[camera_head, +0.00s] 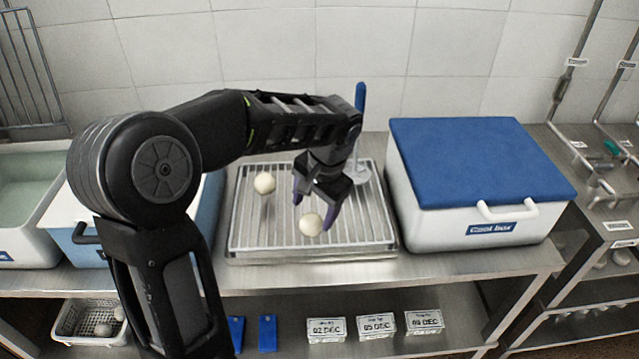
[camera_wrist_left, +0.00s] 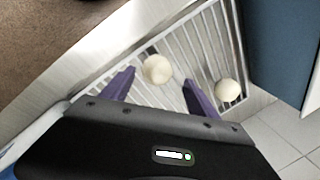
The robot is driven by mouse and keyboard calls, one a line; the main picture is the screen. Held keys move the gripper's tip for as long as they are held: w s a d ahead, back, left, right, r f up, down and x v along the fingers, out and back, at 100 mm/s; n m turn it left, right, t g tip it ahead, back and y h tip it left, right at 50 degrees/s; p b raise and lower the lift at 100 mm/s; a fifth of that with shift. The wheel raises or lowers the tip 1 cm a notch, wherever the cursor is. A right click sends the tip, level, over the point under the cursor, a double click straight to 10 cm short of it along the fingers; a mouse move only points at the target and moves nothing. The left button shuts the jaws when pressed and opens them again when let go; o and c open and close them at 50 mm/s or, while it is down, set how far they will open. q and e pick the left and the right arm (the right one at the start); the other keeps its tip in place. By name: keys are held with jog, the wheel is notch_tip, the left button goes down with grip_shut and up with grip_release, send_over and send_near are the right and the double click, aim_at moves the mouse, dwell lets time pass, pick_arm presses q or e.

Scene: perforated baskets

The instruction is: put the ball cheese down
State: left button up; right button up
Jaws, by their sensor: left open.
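A pale ball cheese (camera_head: 311,224) rests on the wire rack tray (camera_head: 350,235) at the front middle. My left gripper (camera_head: 316,208) is just above and behind it, fingers open on either side. In the left wrist view, this ball (camera_wrist_left: 157,69) shows beyond and between the tips of the two purple fingers (camera_wrist_left: 155,92); whether a finger touches it I cannot tell. A second pale ball (camera_head: 264,183) lies on the rack at the back left. It also shows in the left wrist view (camera_wrist_left: 228,90). My right gripper is not in view.
A white cool box with a blue lid (camera_head: 480,160) stands right of the rack. A blue-handled tool (camera_head: 360,110) stands behind the gripper. A water-filled basin (camera_head: 25,190) is at the far left. A basket with balls (camera_head: 92,322) and date labels (camera_head: 376,325) sit on the lower shelf.

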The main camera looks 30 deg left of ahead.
pick_arm(q)
jog(key=v, duration=0.9)
jog(key=shift+f, duration=0.1)
dwell(0.5)
